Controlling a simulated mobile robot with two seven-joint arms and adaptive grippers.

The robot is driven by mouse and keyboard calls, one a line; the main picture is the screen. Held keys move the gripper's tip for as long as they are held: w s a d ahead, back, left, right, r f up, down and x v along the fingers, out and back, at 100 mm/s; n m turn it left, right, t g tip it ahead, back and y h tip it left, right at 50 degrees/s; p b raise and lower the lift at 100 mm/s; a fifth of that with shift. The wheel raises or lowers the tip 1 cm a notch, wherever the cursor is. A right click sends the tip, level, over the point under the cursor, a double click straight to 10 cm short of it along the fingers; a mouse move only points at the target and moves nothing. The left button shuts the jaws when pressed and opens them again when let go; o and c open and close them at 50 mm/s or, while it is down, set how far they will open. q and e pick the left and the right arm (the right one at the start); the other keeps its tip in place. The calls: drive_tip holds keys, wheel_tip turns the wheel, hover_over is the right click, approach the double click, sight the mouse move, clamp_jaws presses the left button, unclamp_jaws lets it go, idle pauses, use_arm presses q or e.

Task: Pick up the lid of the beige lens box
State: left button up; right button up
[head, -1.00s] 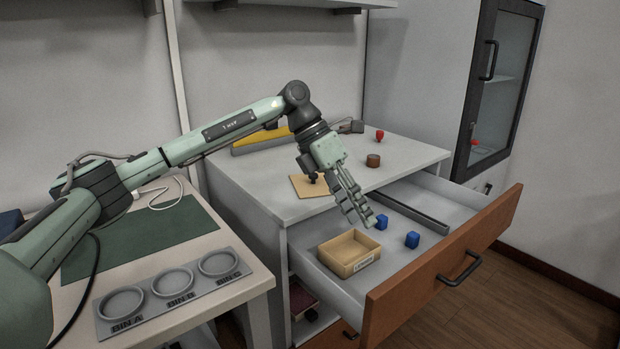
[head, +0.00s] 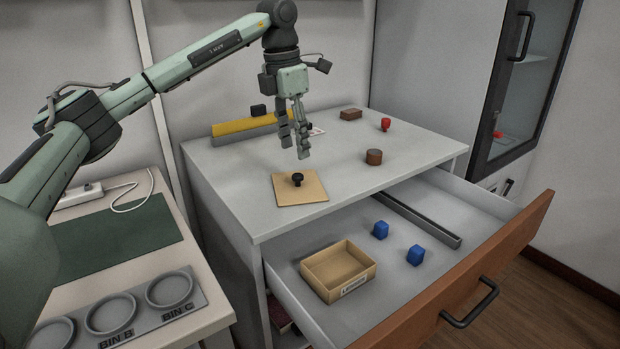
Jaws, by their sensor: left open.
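The lid (head: 306,193) is a flat beige square with a black knob (head: 297,179) in its middle. It lies on the white cabinet top, near the front left edge. The beige lens box (head: 338,270) stands uncovered and looks empty in the open drawer, with a label on its front. My left gripper (head: 295,148) points down above the cabinet top, just above and behind the knob in the picture. My right gripper is not in view.
Two blue blocks (head: 380,230) (head: 415,255) lie in the drawer (head: 480,290) beside a dark divider. A brown round piece (head: 374,156), a red piece (head: 385,124), a brown block (head: 351,114) and a yellow-grey bar (head: 245,127) are on the cabinet top. Labelled bins (head: 170,291) sit at lower left.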

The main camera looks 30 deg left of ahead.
sight(297, 175)
use_arm(q)
drive_tip(key=shift+s+f, duration=0.1)
drive_tip(key=shift+f, duration=0.4)
drive_tip(key=f, duration=0.6)
drive_tip(key=shift+d, duration=0.35)
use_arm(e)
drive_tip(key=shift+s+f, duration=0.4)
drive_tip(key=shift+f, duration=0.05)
use_arm(q)
drive_tip(key=c, duration=1)
